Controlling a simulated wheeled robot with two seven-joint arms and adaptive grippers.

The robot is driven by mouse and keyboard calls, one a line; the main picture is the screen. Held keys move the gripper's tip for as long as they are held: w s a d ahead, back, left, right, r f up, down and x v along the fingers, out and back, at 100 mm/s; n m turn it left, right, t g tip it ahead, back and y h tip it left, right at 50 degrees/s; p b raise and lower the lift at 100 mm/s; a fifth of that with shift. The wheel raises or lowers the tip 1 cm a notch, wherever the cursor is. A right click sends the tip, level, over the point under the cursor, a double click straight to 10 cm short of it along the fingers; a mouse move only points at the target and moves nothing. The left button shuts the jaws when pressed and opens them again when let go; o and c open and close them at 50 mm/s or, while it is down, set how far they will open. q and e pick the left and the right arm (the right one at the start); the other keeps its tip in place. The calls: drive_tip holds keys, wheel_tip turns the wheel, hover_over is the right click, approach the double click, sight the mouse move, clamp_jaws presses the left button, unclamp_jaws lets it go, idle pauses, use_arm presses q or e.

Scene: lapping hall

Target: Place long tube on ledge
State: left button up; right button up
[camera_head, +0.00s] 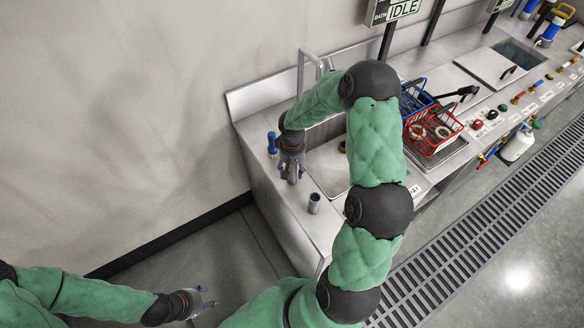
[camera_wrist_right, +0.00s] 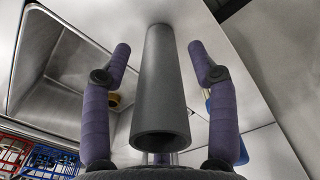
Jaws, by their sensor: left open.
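The long tube (camera_head: 314,203) is grey and hollow and stands upright on the bare steel ledge (camera_head: 322,231) at the near end of the sink counter. In the right wrist view the tube (camera_wrist_right: 160,95) shows its open end towards the camera. My right gripper (camera_head: 292,178) points down just behind and left of the tube. Its fingers are spread on both sides of the tube in the wrist view, with gaps to it, holding nothing. My left gripper (camera_head: 208,299) is open and empty, low over the floor at the lower left.
A sink basin (camera_head: 328,165) lies right of my right gripper, partly hidden by my arm. A blue-handled fitting (camera_head: 272,145) stands close to its left. Blue (camera_head: 413,100) and red (camera_head: 432,130) wire baskets stand further along. A floor grate (camera_head: 470,235) runs along the counter.

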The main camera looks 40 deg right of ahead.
drive_tip(key=shift+r, duration=0.15)
drive_tip(key=shift+r, duration=0.35)
wheel_tip(320, 180, up, 11)
drive_tip(key=shift+r+p, duration=0.15)
drive_tip(key=shift+p, duration=0.95)
drive_tip(key=s+a+f+n+y, duration=0.15)
drive_tip(key=s+a+f, duration=0.25)
drive_tip(key=a+f, duration=0.6)
drive_tip(key=s+a+f+y, duration=0.35)
drive_tip(key=a+f, duration=0.55)
drive_tip(key=a, duration=0.4)
drive_tip(key=s+a+f+h, duration=0.1)
drive_tip(key=s+a+f, duration=0.2)
drive_tip(key=s, duration=0.5)
drive_tip(key=shift+s+a+f, duration=0.2)
drive_tip(key=shift+a+f, duration=0.05)
drive_tip(key=shift+a, duration=0.5)
drive_tip(key=shift+f, duration=0.1)
wheel_tip(320, 180, down, 5)
drive_tip(key=b, duration=0.4)
drive_tip(key=shift+r+b, duration=0.2)
drive_tip(key=shift+b, duration=0.2)
